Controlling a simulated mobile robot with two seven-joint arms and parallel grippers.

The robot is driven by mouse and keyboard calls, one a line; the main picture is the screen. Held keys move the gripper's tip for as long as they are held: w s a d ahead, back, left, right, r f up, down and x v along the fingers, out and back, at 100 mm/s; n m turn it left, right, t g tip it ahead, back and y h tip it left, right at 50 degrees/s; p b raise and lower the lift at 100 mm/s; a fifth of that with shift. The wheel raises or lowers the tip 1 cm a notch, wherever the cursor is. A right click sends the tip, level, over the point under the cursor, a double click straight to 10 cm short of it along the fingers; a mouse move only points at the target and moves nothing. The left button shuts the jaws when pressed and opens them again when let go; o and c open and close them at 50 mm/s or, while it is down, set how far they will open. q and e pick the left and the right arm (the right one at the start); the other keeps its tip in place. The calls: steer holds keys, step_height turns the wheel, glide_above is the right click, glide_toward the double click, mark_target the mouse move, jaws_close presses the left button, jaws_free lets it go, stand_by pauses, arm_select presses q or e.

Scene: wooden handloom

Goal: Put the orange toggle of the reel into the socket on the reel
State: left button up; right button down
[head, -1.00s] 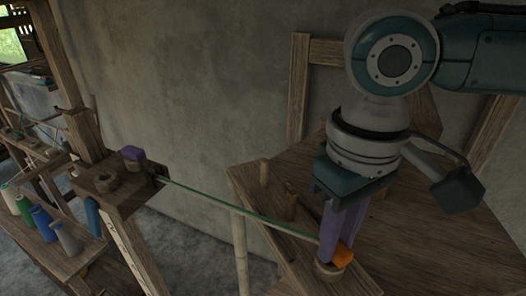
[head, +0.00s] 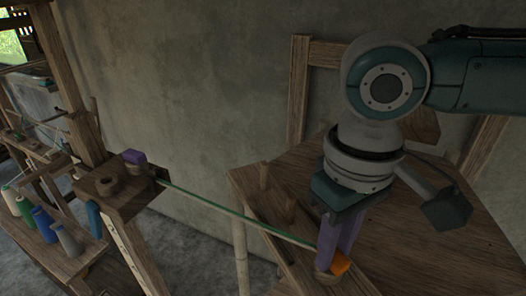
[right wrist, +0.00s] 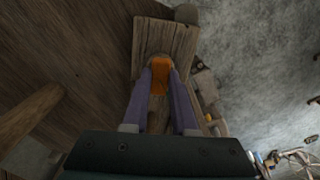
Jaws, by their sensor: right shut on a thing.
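The orange toggle (head: 340,264) is between the purple fingertips of my right gripper (head: 329,266), which is shut on it. It also shows in the right wrist view (right wrist: 160,76), between the two fingers. A round wooden piece, seemingly the reel (head: 325,279), sits on the wooden board just under the fingertips. The toggle is right above or against it; I cannot tell whether they touch. The socket is hidden by the fingers and toggle. A green and pale cord (head: 240,217) runs from the loom post at the left to the fingertips. My left gripper is not in view.
Several thread cones (head: 43,223) stand on a shelf at far left. The wooden surface at right is clear.

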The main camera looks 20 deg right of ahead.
steer(key=shift+c, duration=0.7)
jaws_free()
step_height(320, 180, up, 2)
steer(key=p, duration=0.2)
steer(key=shift+r+p, duration=0.2)
steer(key=shift+p, duration=0.15)
step_height(320, 180, up, 5)
steer(key=p, duration=0.6)
steer(key=shift+f, duration=0.2)
